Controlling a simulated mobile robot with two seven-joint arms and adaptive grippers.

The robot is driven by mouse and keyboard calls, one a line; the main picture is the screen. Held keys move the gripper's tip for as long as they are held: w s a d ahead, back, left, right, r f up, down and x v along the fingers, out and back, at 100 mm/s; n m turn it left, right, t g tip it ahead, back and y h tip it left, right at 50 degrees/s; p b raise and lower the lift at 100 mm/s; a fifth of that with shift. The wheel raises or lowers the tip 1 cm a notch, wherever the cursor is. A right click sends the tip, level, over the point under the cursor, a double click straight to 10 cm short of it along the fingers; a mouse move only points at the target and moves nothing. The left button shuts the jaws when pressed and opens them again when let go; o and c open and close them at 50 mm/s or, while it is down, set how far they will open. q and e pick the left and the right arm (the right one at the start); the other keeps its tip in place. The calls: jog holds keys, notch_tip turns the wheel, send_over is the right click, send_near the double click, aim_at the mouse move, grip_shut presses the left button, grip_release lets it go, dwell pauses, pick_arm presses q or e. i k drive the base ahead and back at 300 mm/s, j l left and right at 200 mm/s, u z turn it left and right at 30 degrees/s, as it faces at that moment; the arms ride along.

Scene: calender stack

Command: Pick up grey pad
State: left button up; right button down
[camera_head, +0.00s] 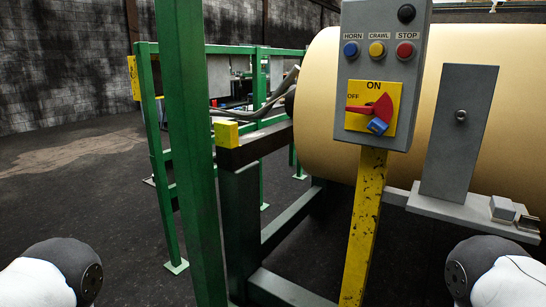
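A small grey block (502,208) lies on a grey ledge (450,208) at the lower right. A second, darker small piece (528,222) is beside it at the ledge's right end. A larger flat grey plate (462,150) with a round knob stands upright on the ledge. I cannot tell which of these is the grey pad. My arms show only as white and dark rounded links at the bottom left and bottom right corners, the right one below the ledge. Both grippers are out of the picture.
A grey control box (382,70) with buttons and a red switch (375,107) stands on a yellow post (362,225) left of the plate. A large cream roll (325,100) is behind. A green post (192,150) and railings stand left. Dark floor (120,230) is open at left.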

aim_at(502, 210)
jog(key=z, duration=1.45)
jog(key=l+u, duration=0.35)
jog(key=i+l+u, duration=0.1)
jog(key=l+u, duration=0.2)
